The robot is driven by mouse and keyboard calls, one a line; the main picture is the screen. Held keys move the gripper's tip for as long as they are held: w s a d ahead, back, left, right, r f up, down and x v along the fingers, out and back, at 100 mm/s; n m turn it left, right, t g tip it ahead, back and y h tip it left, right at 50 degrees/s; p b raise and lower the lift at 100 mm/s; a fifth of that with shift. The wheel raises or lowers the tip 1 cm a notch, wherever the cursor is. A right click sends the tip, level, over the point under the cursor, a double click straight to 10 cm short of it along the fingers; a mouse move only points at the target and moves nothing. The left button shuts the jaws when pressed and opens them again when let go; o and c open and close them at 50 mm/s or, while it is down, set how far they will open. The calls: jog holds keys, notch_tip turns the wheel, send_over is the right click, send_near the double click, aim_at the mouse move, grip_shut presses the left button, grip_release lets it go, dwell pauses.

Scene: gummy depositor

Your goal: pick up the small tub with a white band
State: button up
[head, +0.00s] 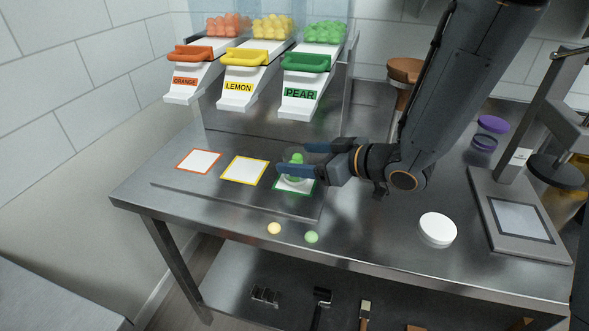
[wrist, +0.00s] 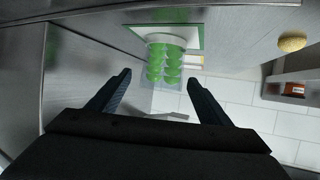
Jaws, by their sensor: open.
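A small clear tub (head: 296,172) with green gummies in it stands on the green-bordered square (head: 302,191) below the pear chute. In the wrist view the tub (wrist: 166,62) shows a pale white band (wrist: 165,38) at its end by the green border. My gripper (head: 297,160) is open, with one finger on each side of the tub in the head view. In the wrist view my gripper's fingertips (wrist: 159,76) are spread wider than the tub, with visible gaps. I cannot tell how deep the tub sits between them.
Orange (head: 184,82), lemon (head: 238,88) and pear (head: 300,94) chutes overhang the steel table. A yellow gummy (head: 274,228) and a green gummy (head: 311,237) lie near its front edge.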

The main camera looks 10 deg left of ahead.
jog(key=shift+f+p+x, duration=0.2)
jog(key=shift+p+x, duration=0.2)
jog(key=shift+x, duration=1.1)
jog(key=shift+f+p+x, duration=0.25)
jog(key=shift+p+x, duration=0.1)
jog(key=shift+x, duration=1.15)
jog(key=shift+s+d, duration=0.1)
jog(key=shift+s, duration=0.05)
jog(key=c, duration=1.2)
jog(key=shift+r, duration=0.15)
